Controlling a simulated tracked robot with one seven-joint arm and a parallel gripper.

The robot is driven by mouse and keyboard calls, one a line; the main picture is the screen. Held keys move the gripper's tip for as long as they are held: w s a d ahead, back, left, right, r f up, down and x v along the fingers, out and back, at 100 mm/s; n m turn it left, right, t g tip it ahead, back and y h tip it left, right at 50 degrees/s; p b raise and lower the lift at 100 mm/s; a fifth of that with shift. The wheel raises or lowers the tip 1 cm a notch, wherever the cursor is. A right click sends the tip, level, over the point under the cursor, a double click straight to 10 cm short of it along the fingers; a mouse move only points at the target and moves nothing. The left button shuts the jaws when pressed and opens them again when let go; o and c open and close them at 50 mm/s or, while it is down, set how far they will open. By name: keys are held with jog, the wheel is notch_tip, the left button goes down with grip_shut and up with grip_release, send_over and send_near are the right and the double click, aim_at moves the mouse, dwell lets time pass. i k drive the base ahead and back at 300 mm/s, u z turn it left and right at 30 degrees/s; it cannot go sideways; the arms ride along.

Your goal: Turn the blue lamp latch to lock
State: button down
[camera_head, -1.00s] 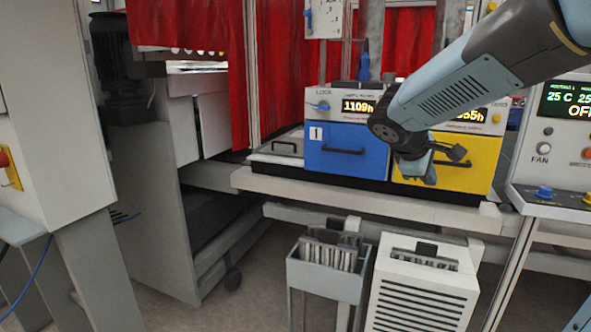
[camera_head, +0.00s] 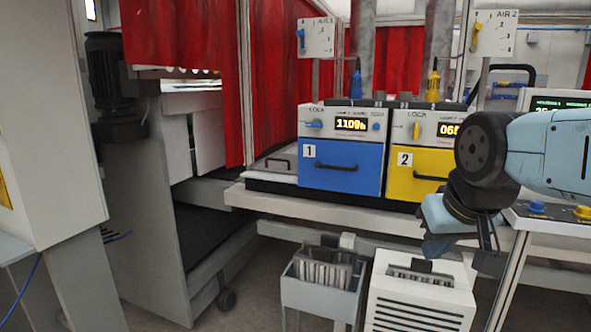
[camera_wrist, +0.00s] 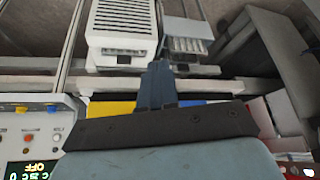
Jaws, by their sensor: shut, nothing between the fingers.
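The blue lamp latch (camera_head: 314,124) sits under a LOCK label on the panel above the blue drawer marked 1. Its handle lies about horizontal, pointing left. A yellow latch (camera_head: 416,130) on the neighbouring unit marked 2 stands upright. My gripper is at the right in the head view, in front of and to the right of the yellow drawer, well apart from the blue latch. In the wrist view my gripper (camera_wrist: 157,72) shows its dark blue fingers together, with nothing between them. The blue latch cannot be made out in the wrist view.
The blue drawer (camera_head: 338,178) and yellow drawer (camera_head: 405,186) have dark bar handles. A white slotted box (camera_head: 420,305) and a grey bin (camera_head: 318,298) stand below the bench. A control panel (camera_head: 562,212) is behind my arm. Space before the blue drawer looks clear.

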aim_at(316, 124)
jog(key=k, duration=1.2)
jog(key=u, duration=0.6)
jog(key=i, duration=0.9)
jog(key=u, duration=0.3)
jog(key=i, duration=1)
jog(key=z, duration=0.5)
